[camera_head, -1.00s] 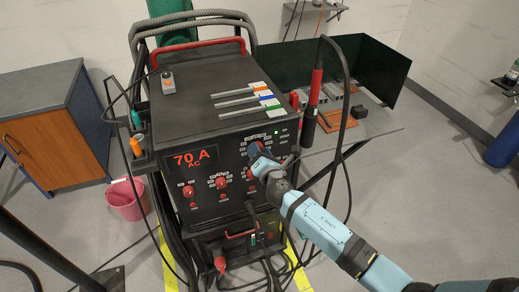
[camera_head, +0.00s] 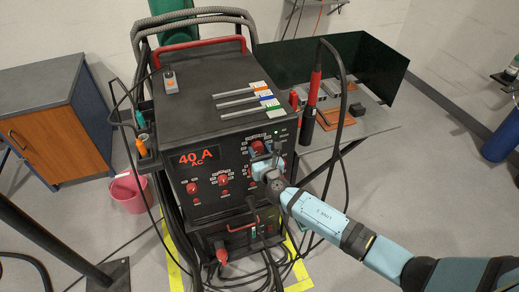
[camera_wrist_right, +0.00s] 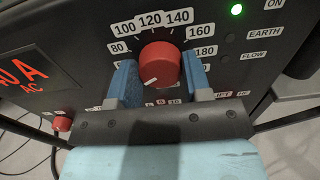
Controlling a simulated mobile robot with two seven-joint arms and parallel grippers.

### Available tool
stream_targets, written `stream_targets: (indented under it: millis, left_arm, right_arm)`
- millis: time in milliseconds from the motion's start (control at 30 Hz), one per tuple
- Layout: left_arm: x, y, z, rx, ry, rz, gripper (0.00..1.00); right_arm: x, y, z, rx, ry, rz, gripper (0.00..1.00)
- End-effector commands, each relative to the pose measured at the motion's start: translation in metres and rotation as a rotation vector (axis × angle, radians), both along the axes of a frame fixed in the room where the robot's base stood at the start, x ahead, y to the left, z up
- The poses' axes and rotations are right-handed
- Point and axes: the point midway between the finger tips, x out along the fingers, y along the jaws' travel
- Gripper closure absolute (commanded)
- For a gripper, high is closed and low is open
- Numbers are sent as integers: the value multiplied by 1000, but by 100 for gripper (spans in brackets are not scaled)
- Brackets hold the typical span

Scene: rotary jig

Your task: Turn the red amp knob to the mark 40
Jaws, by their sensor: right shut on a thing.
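The red amp knob (camera_wrist_right: 160,64) sits on the black front panel of the welding machine (camera_head: 215,85). In the right wrist view its white pointer line is toward the lower left. Marks 80 to 180 show around its top and sides; the lower marks are mostly hidden by my gripper. The display (camera_head: 195,158) reads 40 A AC. My right gripper (camera_wrist_right: 160,80) has one blue finger on each side of the knob and is shut on it. The knob (camera_head: 257,147) also shows in the head view, just above the gripper (camera_head: 264,158). My left gripper is not in view.
Smaller red knobs (camera_head: 192,187) are lower on the panel. A green lamp (camera_wrist_right: 236,10) glows at the upper right. A table (camera_head: 375,125) with a dark screen stands to the right. A pink bucket (camera_head: 130,195) and cabinet (camera_head: 45,125) are at the left. Cables hang below the panel.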

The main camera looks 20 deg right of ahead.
Motion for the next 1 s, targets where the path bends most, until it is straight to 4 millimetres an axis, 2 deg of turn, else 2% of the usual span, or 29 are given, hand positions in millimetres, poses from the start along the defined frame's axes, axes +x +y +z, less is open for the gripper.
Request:
stream_targets:
  millis: [567, 600, 700, 1000]
  left_arm:
    - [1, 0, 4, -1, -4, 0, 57]
    - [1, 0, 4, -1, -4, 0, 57]
    - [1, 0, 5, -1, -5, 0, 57]
    - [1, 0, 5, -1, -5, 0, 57]
  right_arm:
    - [0, 0, 1, -36, -3, 0, 79]
    - [0, 0, 1, -36, -3, 0, 53]
    - [0, 0, 1, -36, -2, 0, 30]
    - [-1, 0, 0, -35, -1, 0, 30]
